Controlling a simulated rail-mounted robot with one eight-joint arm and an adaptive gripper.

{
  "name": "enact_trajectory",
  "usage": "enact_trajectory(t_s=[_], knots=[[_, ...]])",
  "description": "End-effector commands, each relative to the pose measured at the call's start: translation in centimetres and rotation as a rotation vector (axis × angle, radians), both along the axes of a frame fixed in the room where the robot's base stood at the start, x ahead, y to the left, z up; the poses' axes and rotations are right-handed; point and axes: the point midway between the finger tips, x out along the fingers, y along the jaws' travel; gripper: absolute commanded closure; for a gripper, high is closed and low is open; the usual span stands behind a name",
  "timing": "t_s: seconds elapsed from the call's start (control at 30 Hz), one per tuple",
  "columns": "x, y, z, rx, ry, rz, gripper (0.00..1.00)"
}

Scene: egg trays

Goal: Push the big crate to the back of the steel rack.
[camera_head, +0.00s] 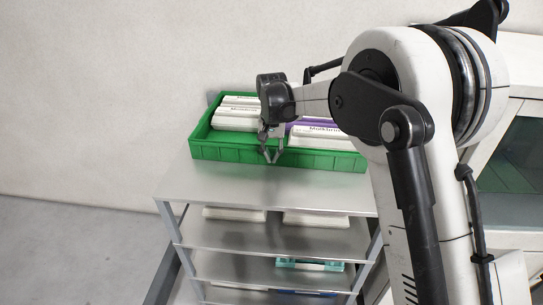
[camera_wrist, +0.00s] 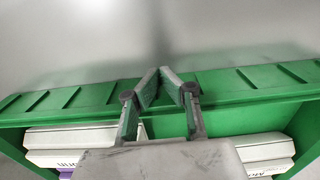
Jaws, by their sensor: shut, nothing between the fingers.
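The big green crate (camera_head: 225,151) stands on the top shelf of the steel rack (camera_head: 262,186), towards the back near the wall. White egg boxes and a purple one lie in it. A bare strip of shelf lies in front of the crate. My gripper (camera_head: 271,157) is shut and empty, pointing down at the middle of the crate's front wall. In the wrist view, my gripper's fingertips (camera_wrist: 168,71) meet close to the crate's ribbed wall (camera_wrist: 235,84). I cannot tell whether they touch it. My arm hides the crate's right part.
Lower shelves (camera_head: 235,232) hold white trays (camera_head: 315,219) and a teal-edged box (camera_head: 310,264). A pale wall (camera_head: 120,90) stands behind the rack. Bare floor (camera_head: 70,250) lies to the left. A white-framed glass cabinet (camera_head: 515,150) stands at the right.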

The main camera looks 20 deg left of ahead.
Motion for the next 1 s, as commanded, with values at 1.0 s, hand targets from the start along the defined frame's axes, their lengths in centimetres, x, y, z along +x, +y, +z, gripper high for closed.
enact_trajectory(t_s=[1.0], knots=[[-2.6,-4.8,12.7,0.022,-0.039,-0.020,1.00]])
